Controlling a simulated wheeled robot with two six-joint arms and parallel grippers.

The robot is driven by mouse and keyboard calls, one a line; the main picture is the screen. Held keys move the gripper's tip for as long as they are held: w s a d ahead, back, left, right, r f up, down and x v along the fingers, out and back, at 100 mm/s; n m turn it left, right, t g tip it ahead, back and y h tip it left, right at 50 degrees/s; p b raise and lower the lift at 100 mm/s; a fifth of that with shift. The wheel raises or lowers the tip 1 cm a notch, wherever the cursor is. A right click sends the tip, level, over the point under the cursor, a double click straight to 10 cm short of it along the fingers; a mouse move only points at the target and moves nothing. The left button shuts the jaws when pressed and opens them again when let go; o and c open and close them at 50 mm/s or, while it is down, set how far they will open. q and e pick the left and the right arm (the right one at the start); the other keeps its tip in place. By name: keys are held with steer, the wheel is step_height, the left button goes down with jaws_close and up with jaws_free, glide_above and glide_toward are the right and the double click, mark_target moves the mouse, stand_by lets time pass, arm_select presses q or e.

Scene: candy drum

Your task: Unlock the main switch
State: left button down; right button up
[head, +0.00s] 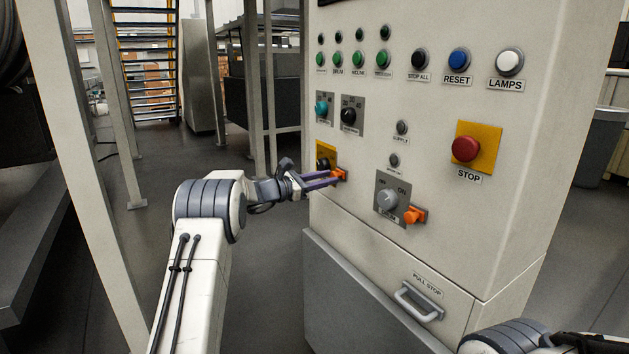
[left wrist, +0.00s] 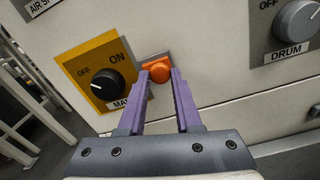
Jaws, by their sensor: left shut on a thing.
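The main switch is a black knob (left wrist: 115,84) on a yellow plate (left wrist: 80,70) marked OFF and ON, its label partly hidden and starting "MA". In the head view the yellow plate (head: 325,150) is at the panel's lower left, partly hidden by my gripper. An orange lock piece (left wrist: 160,71) sits on a small metal plate at the right edge of the yellow plate. My left gripper (left wrist: 160,78) is shut on the orange lock piece, with its purple fingers on either side. In the head view my left gripper (head: 338,175) reaches the panel there.
A drum switch (head: 387,199) with its own orange lock piece (head: 412,215) is to the right. The red stop button (head: 466,149), several other buttons and a pull-stop handle (head: 418,301) are on the same cabinet (head: 450,230). Part of my right arm shows at the lower right.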

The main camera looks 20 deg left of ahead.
arm_select(q)
steer(key=shift+w+d, duration=0.2)
steer(key=shift+d, duration=0.55)
steer(key=c, duration=0.6)
jaws_free()
steer(key=shift+s+a, duration=0.1)
steer(key=v, duration=1.1)
steer(key=shift+a, duration=0.15)
arm_select(e)
steer(key=shift+d+f, duration=0.1)
steer(key=shift+d, duration=0.25)
